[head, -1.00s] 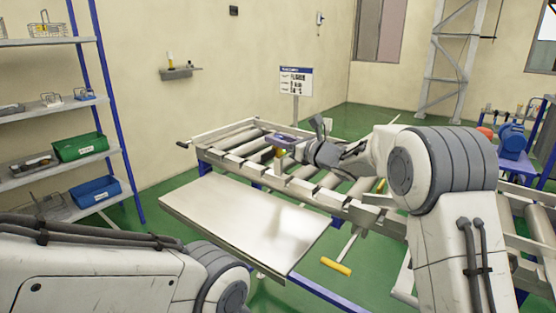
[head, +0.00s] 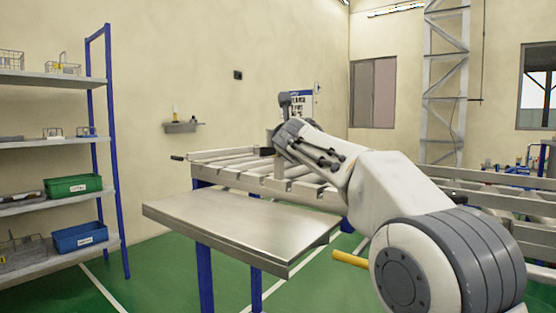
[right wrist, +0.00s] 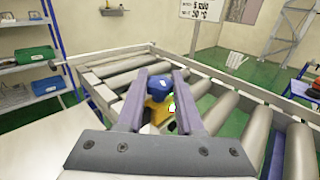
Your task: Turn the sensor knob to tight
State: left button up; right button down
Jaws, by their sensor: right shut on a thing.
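In the right wrist view a sensor with a blue knob (right wrist: 159,87) on a yellow body (right wrist: 158,110) shows between the fingers of my right gripper (right wrist: 166,80). The gripper is shut on the blue knob. A small green light shows beside the yellow body. In the head view my right arm reaches over the roller conveyor (head: 226,172), and its wrist and forearm hide the knob. The knob's pointer and any tight mark cannot be made out. My left gripper is not in view.
A bare metal table (head: 235,222) stands in front of the conveyor. A shelf (head: 50,145) with a green bin (head: 73,187) and a blue bin (head: 80,237) stands at the left.

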jog(key=shift+a+f+m+h, duration=0.15)
jog(key=shift+a+m+h, duration=0.1)
jog(key=shift+m+h, duration=0.6)
jog(key=m+h+p, duration=0.1)
jog(key=h+p, duration=0.1)
jog(key=p, duration=0.1)
jog(key=m+g+h+p, duration=0.1)
jog(key=m+h+p, duration=0.1)
jog(key=h, duration=0.1)
jog(key=m+h+p, duration=0.2)
jog(key=h+p, duration=0.1)
jog(key=shift+d+r+g+p, duration=0.1)
jog(key=shift+r+g+p, duration=0.2)
jog(key=shift+r+p, duration=0.1)
jog(key=m+g+h+p, duration=0.3)
jog(key=m+h+p, duration=0.1)
jog(key=p, duration=1.4)
jog(key=shift+f+g+h, duration=0.1)
jog(key=shift+g+h, duration=0.2)
jog(key=shift+h, duration=0.25)
pick_arm(q)
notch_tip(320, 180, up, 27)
jog(key=p, duration=0.1)
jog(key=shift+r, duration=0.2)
pick_arm(e)
jog(key=shift+f, duration=0.2)
jog(key=shift+f, duration=0.1)
